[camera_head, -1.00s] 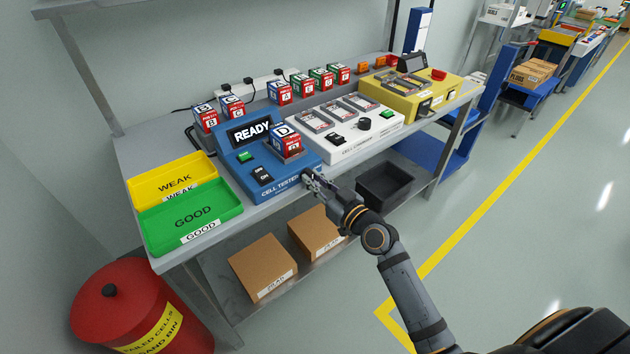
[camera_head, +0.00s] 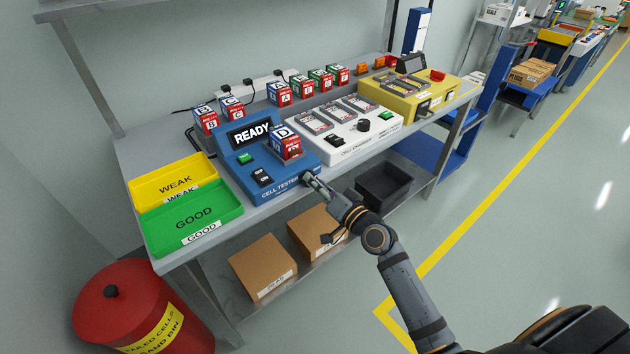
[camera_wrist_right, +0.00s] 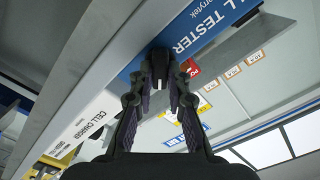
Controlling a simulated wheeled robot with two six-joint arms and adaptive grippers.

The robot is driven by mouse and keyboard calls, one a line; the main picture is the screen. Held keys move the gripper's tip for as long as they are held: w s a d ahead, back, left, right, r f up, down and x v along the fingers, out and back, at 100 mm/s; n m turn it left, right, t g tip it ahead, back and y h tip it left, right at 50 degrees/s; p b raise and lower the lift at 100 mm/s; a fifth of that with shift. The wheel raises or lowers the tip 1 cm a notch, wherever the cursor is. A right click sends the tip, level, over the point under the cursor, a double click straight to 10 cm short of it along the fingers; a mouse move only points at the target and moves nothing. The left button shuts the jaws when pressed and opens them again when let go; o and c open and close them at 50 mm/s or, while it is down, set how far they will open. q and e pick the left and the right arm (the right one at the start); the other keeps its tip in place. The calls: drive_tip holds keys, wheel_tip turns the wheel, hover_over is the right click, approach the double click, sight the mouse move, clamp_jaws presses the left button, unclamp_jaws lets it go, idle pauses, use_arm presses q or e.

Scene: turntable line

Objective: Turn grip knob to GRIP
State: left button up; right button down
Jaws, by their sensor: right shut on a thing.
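The blue cell tester (camera_head: 240,172) stands on the bench with its screen reading READY. A battery block marked D (camera_head: 285,143) sits in it. My right gripper (camera_head: 312,183) is at the tester's front right corner. In the right wrist view my right gripper (camera_wrist_right: 161,78) is shut on a small dark knob (camera_wrist_right: 160,58) on the tester's front face, just below the CELL TESTER lettering. The fingers hide most of the knob, and I cannot read its setting. My left gripper is not in view.
The white cell charger (camera_head: 345,128) stands right of the tester, and a yellow unit (camera_head: 440,97) beyond it. Yellow WEAK (camera_head: 172,183) and green GOOD (camera_head: 192,218) trays lie to the left. A black bin (camera_head: 384,187) and cardboard boxes (camera_head: 262,268) are below the bench.

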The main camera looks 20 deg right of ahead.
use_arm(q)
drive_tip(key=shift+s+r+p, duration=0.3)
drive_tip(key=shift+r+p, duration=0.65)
use_arm(e)
drive_tip(key=shift+f+m, duration=0.15)
drive_tip(key=shift+m, duration=4.15)
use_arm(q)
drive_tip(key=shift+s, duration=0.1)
use_arm(e)
drive_tip(key=shift+m, duration=0.3)
drive_tip(key=c, duration=1.3)
unclamp_jaws()
drive_tip(key=shift+d, duration=0.1)
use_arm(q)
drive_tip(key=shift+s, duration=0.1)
